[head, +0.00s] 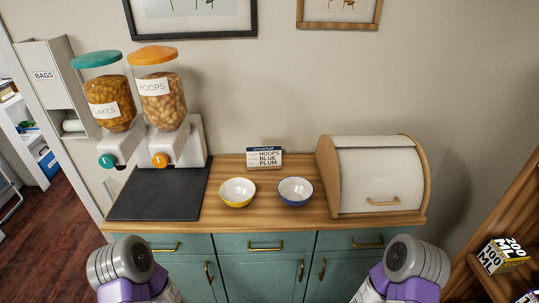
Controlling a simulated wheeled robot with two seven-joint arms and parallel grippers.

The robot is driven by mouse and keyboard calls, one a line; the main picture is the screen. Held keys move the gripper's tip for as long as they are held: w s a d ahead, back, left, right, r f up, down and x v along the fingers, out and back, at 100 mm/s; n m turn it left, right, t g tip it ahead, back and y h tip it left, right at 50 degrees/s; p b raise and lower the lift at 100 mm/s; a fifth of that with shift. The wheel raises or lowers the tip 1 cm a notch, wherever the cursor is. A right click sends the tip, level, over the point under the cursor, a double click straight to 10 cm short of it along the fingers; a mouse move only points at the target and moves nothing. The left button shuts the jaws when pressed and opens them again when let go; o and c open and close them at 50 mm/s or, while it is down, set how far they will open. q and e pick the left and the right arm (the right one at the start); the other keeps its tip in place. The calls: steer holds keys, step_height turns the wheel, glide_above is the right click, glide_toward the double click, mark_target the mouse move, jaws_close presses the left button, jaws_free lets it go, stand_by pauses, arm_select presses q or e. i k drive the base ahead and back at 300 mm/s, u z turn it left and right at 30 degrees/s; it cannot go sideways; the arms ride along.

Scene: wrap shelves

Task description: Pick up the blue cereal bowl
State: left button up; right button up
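The blue cereal bowl (295,191), blue outside with a pale inside, stands upright on the wooden counter top (262,217), right of the middle. A yellow bowl (237,192) stands to its left, apart from it. A small sign (264,158) behind the bowls reads "HOOPS BLUE PLUM". My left arm shows at the lower left and my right arm at the lower right, both in front of the cabinet. Neither gripper is visible, and neither arm reaches the bowls.
Two cereal dispensers, flakes (108,100) and hoops (160,95), stand at the left behind a dark mat (155,195). A bread box (380,175) stands close right of the blue bowl. The counter in front of the bowls is clear. A shelf with boxes (498,254) is at the right.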

mark_target(294, 191)
steer(key=k, duration=1.3)
steer(key=u, duration=0.95)
steer(key=i, duration=1.4)
steer(key=z, duration=0.4)
